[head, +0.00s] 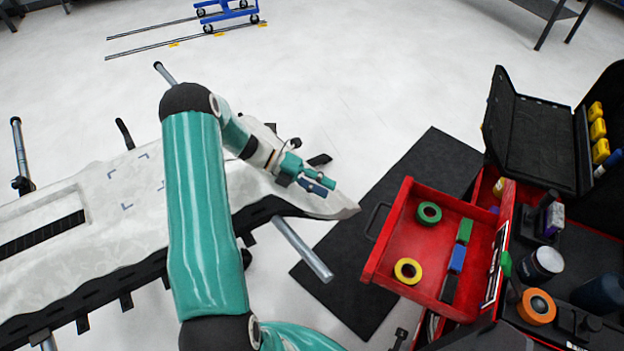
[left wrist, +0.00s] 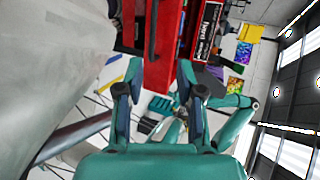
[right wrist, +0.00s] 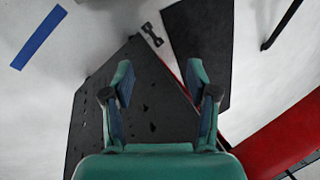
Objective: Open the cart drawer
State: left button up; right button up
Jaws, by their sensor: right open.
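The red cart drawer (head: 390,262) is pulled out from the red cart (head: 495,285) toward the left. Its dark handle (head: 377,221) is on the drawer's left front. A green tape roll (head: 429,212), a yellow tape roll (head: 408,271) and small green, blue and black blocks lie inside. My left gripper (head: 325,173) is left of the handle and apart from it. In the left wrist view its fingers (left wrist: 156,80) are spread and empty, with the handle (left wrist: 152,38) ahead. My right gripper (right wrist: 160,68) is open and empty in the right wrist view; the head view does not show it.
A long pale panel (head: 110,205) lies on a stand at the left. A dark mat (head: 340,290) covers the floor before the drawer. The cart top holds an open black case (head: 540,150), an orange roll (head: 537,307) and cans. Open floor lies beyond.

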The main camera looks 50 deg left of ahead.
pick_arm(q)
jog(key=shift+f+v, duration=0.25)
jog(key=shift+v, duration=1.2)
jog(key=shift+a, duration=0.1)
jog(key=shift+p, duration=0.5)
jog(key=shift+s+f, duration=0.1)
